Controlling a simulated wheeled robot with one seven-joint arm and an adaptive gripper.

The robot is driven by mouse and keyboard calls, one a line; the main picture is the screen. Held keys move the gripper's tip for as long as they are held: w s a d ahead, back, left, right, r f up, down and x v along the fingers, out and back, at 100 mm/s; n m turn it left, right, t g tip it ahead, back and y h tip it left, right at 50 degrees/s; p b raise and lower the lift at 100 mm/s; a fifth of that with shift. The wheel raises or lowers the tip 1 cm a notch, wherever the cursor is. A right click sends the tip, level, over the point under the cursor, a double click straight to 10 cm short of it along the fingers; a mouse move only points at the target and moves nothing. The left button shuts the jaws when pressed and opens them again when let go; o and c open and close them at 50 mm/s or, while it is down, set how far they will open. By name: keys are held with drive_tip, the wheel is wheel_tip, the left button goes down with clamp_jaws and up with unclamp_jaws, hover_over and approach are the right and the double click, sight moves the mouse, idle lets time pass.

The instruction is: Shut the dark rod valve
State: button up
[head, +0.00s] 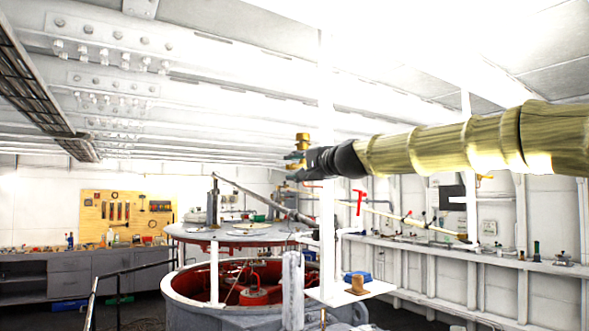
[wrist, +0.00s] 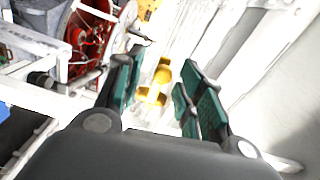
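My gripper (head: 298,162) reaches out from the right at the end of my arm, high in the middle of the head view. In the wrist view my gripper (wrist: 158,88) has its two green-padded fingers wide apart, with nothing held. A yellow, cross-shaped fitting (wrist: 154,84) shows in the gap between the fingers; I cannot tell whether it touches them. A brass-coloured fitting (head: 302,139) stands just above my gripper in the head view, and may be the same piece. I cannot make out a dark rod valve for certain in either view.
A red T-shaped handle (head: 359,197) stands right of a white post (head: 326,120). A large round tank (head: 190,300) with a red inside lies below, its raised lid (head: 225,236) behind. A small shelf (head: 372,288) holds a brown block. A workbench (head: 75,265) is at left.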

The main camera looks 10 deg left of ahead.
drive_tip(key=v, duration=1)
drive_tip(key=shift+d, duration=0.25)
drive_tip(key=shift+s, duration=0.1)
